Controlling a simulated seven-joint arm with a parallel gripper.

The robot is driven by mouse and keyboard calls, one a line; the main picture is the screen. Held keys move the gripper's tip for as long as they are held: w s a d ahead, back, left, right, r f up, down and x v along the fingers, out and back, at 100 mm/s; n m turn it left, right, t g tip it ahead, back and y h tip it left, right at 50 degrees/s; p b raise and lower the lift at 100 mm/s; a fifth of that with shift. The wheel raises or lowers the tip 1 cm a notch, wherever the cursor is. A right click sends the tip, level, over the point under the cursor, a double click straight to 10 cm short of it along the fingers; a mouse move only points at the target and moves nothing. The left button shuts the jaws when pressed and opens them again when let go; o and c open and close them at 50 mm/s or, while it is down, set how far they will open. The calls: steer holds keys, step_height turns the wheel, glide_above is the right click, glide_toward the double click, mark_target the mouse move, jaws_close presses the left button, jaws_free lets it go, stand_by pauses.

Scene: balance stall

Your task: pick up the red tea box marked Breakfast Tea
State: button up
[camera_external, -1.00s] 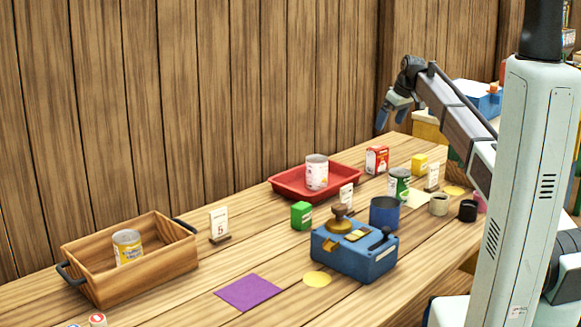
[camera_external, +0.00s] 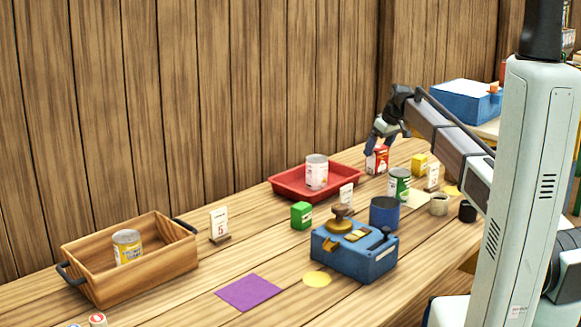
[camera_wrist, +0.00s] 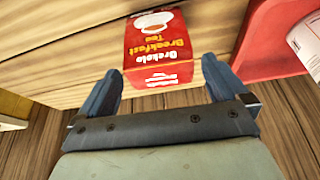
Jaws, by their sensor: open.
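The red tea box (camera_wrist: 158,52) has yellow "Breakfast Tea" lettering and a white cup picture, seen upside down in the wrist view. It stands on the wooden table, and in the external view the red box (camera_external: 379,163) is at the far end, partly hidden by my gripper. My gripper (camera_wrist: 160,80) is open, with one blue finger to each side of the box's near end in the wrist view. In the external view my gripper (camera_external: 376,143) points down at the box from just above. I cannot tell whether a finger touches it.
A red tray (camera_external: 290,190) with a white can (camera_external: 317,172) is close to the box; the tray also shows in the wrist view (camera_wrist: 268,45). A yellow box (camera_external: 419,163), a green can (camera_external: 399,184) and a small sign (camera_external: 432,177) stand on the other side. The wooden wall is behind.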

steer(key=shift+x, duration=1.5)
steer(key=shift+c, duration=0.4)
steer(key=c, duration=0.9)
steer(key=shift+o, duration=0.2)
steer(key=shift+r, duration=0.15)
